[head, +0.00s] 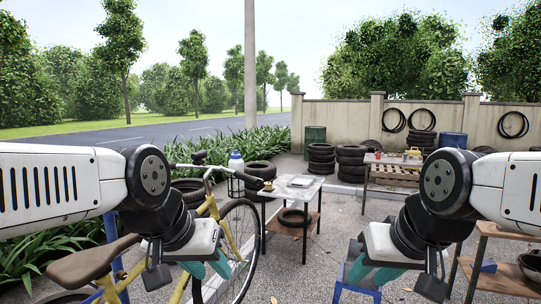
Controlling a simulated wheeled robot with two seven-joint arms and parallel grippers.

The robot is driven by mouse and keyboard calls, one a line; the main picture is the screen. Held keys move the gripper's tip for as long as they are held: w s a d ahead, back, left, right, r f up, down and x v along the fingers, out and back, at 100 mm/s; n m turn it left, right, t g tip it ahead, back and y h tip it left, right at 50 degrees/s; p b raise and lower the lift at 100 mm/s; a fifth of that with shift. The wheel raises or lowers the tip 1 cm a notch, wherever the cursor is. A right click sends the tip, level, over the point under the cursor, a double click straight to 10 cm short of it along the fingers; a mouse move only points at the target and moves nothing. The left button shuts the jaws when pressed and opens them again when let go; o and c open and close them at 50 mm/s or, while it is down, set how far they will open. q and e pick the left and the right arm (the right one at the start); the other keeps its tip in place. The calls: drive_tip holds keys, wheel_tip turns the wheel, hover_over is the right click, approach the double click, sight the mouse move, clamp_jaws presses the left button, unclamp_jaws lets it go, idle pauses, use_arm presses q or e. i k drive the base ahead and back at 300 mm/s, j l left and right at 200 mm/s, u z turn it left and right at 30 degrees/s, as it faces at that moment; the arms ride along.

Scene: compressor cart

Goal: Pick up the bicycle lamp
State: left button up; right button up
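I cannot clearly pick out the bicycle lamp. A small brownish-yellow object (268,186) shows at the left edge of the small table (299,187), too small to identify. A yellow bicycle (228,241) stands at the left, with its saddle (92,262) near me and its handlebar (203,167) further off. My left gripper (206,268) hangs in front of the bicycle frame, with its teal fingers apart and nothing seen between them. My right gripper (373,272) hangs over a blue stool (357,272), fingers also apart and empty.
A white bottle with a blue cap (236,160) and a dark lantern-like frame (236,187) show behind the handlebar. Tyre stacks (321,160) stand along the wall. A workbench (393,172) is further back; a wooden shelf (497,277) is at right. Paving between the tables is mostly clear.

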sight(198, 157)
drive_tip(key=i+l+z, duration=0.2)
drive_tip(key=z, duration=0.2)
drive_tip(key=i+l+z, duration=0.2)
drive_tip(key=z, duration=0.25)
drive_tip(key=i+u, duration=0.15)
drive_tip(key=i, duration=0.2)
drive_tip(key=i+l+u, duration=0.15)
drive_tip(key=i, duration=0.25)
drive_tip(key=i+u, duration=0.15)
drive_tip(key=u, duration=0.25)
drive_tip(key=i+u, duration=0.2)
drive_tip(key=u, duration=0.2)
drive_tip(key=i+l+u, duration=0.15)
drive_tip(key=u, duration=0.2)
drive_tip(key=i+l+u, duration=0.1)
drive_tip(key=u, duration=0.3)
drive_tip(key=i+l, duration=0.05)
